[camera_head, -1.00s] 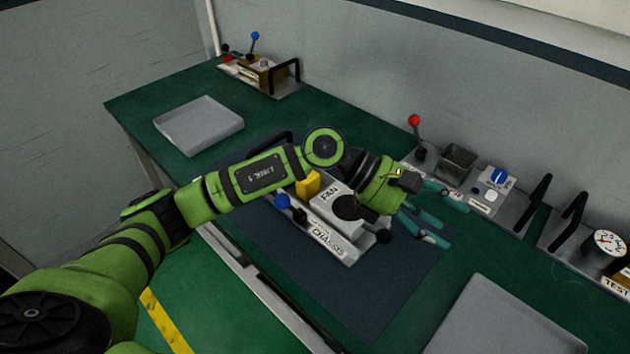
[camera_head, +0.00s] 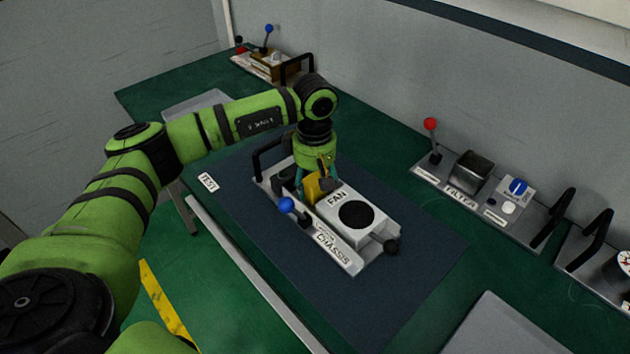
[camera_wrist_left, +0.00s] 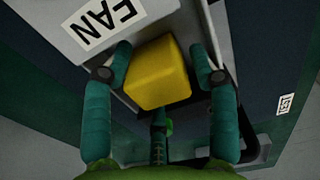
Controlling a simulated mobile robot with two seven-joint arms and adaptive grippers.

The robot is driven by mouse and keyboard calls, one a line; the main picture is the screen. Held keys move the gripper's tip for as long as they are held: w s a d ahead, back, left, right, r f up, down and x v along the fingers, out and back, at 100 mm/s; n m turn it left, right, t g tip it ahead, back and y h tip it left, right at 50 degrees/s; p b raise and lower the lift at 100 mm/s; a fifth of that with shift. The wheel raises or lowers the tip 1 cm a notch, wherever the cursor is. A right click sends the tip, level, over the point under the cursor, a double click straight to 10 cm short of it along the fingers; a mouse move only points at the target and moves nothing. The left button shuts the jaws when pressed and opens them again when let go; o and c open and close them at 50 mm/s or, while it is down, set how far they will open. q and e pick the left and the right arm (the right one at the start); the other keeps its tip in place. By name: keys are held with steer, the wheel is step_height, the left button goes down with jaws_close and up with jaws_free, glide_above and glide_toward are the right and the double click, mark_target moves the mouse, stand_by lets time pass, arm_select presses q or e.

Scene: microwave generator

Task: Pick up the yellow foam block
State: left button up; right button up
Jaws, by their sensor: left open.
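The yellow foam block (camera_head: 313,187) sits on the chassis unit (camera_head: 346,258), beside the white FAN box (camera_head: 352,212). My left gripper (camera_head: 314,184) points down over the block from above. In the left wrist view the block (camera_wrist_left: 158,73) lies between the teal fingers of my left gripper (camera_wrist_left: 162,62). The fingers are open, one on either side of the block, with a third finger below it in the picture. Whether any finger touches the block I cannot tell. My right gripper is not in view.
A blue-knobbed lever (camera_head: 286,205) stands close to the block at the chassis front. A black handle (camera_head: 268,152) rises at its far left end. A FILTER panel (camera_head: 462,190) with a red-knobbed lever lies to the right. The dark mat (camera_head: 400,300) around the chassis is mostly clear.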

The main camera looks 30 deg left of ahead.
arm_select(q)
steer(key=shift+f, duration=0.8)
steer(key=c, duration=0.6)
steer(key=shift+w+r, duration=0.1)
